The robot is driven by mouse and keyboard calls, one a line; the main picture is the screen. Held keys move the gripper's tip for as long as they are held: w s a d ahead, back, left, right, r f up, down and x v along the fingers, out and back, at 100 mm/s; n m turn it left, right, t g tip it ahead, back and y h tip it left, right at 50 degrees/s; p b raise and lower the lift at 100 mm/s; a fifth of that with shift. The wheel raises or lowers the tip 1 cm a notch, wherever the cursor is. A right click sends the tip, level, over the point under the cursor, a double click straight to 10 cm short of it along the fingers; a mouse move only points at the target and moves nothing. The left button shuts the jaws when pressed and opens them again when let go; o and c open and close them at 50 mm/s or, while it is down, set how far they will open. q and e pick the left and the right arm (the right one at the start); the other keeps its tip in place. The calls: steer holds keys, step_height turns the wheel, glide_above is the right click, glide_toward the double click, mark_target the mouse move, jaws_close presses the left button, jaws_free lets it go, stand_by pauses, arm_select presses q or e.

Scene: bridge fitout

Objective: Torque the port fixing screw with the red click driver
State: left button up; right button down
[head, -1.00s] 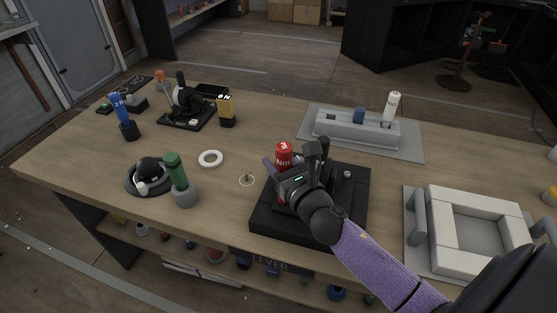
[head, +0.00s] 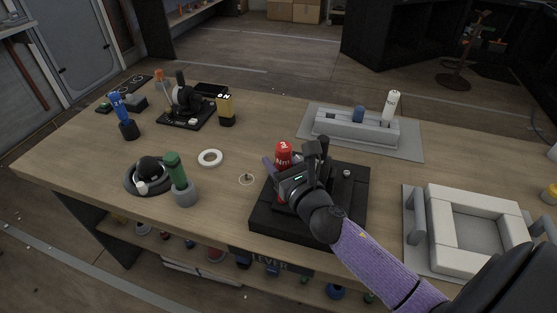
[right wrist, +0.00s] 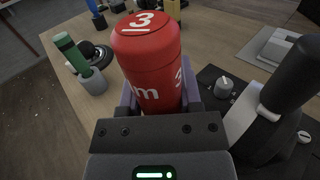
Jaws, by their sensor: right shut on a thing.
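The red click driver (head: 284,148), marked 3 on its cap and Nm on its side, stands roughly upright over the left part of a black stepped fixture (head: 351,205). My right gripper (head: 291,187) is shut around its body. In the right wrist view the red driver (right wrist: 148,62) sits between the fingers. Its lower end is hidden behind the gripper, so I cannot tell whether it touches a screw. The port fixing screw is not visible under it. My left gripper is not in view.
A green driver (head: 175,170) in a grey holder, a white ring (head: 210,158) and a blue driver (head: 118,106) stand to the left. A grey block rack (head: 345,130) is behind. A white square frame (head: 440,225) is at right.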

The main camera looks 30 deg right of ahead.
mark_target(279, 142)
steer(key=shift+f, duration=0.3)
stand_by(0.6)
stand_by(2.2)
steer(key=shift+r, duration=0.15)
stand_by(0.5)
step_height(279, 142, up, 6)
steer(key=p, duration=0.6)
steer(key=shift+a, duration=0.1)
